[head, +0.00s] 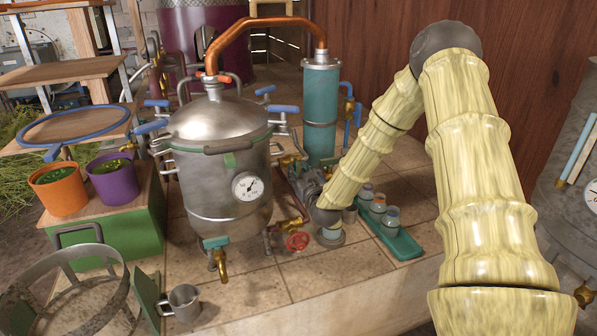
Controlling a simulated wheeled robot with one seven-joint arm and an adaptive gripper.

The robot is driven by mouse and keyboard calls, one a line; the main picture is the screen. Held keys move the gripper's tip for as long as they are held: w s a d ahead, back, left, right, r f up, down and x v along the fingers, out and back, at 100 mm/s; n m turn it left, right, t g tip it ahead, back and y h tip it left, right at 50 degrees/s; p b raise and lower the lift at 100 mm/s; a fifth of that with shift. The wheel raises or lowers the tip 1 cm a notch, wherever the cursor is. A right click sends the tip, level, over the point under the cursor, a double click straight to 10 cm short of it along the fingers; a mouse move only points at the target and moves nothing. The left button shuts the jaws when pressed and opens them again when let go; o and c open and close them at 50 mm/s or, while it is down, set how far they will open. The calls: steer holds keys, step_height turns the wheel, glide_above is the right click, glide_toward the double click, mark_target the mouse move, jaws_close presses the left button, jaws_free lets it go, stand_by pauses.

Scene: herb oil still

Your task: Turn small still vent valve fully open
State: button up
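The small still is a steel pot (222,180) with a domed lid, blue clamp handles and a round dial gauge (247,187). A red handwheel valve (297,241) sits on piping low at its right, and a brass valve (289,160) sits higher, between the pot and the teal condenser (321,115). Red-orange fittings (211,77) show on top of the lid. I cannot tell which is the vent valve. My arm reaches down to the right of the pot. My gripper (306,181) seems to be the dark grey shape by the brass valve; its fingers cannot be made out.
A copper pipe (265,30) arches from the lid to the condenser. A teal tray (401,244) with jars lies right of my wrist. A metal mug (182,304) stands at the front left. Orange (58,190) and purple (112,180) pots stand on a green crate.

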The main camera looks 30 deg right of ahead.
steer(key=shift+w, duration=0.15)
jaws_close()
